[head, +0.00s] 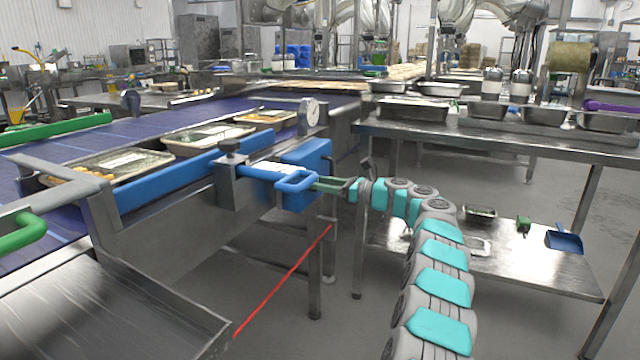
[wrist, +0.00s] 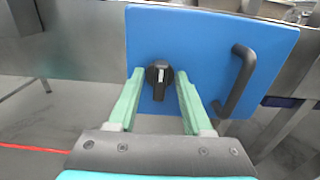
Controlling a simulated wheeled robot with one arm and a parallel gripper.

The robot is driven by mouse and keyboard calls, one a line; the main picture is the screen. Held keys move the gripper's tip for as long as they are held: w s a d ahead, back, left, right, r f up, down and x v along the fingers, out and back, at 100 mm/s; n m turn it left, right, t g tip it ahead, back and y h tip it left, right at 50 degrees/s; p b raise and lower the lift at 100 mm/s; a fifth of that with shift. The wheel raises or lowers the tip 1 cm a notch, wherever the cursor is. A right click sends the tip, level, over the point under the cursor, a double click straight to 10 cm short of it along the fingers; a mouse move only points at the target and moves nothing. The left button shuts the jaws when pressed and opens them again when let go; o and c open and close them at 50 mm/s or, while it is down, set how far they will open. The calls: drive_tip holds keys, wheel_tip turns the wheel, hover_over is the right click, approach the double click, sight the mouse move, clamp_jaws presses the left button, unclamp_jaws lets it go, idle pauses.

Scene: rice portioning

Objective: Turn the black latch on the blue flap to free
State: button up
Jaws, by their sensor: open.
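The blue flap (wrist: 205,55) fills the upper middle of the wrist view, with a black handle (wrist: 238,80) on its right. My gripper (wrist: 158,78) is open, with one green finger on each side of the latch. A gap shows between the fingers and the knob, and I cannot tell whether either finger touches it. In the head view the blue flap (head: 308,158) is at the conveyor's side, and my gripper (head: 318,185) reaches it from the right. The latch is hidden there.
The conveyor (head: 75,150) carries several filled trays (head: 110,166). A steel table (head: 480,138) with pans stands to the right. A red line (head: 285,280) runs across the floor below.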

drive_tip(key=shift+c, duration=0.2)
clamp_jaws()
drive_tip(key=shift+n, duration=0.3)
idle(0.3)
drive_tip(key=shift+s+a+f+n+b, duration=0.15)
drive_tip(key=shift+n+b, duration=1.6)
drive_tip(key=shift+n, duration=1.15)
drive_tip(key=shift+d+f+n+b, duration=0.1)
drive_tip(key=shift+n+b, duration=1.65)
drive_tip(key=shift+n, duration=1.15)
drive_tip(key=shift+s+a+f+n+b, duration=0.15)
drive_tip(key=shift+n+b, duration=1.6)
drive_tip(key=shift+n, duration=1.15)
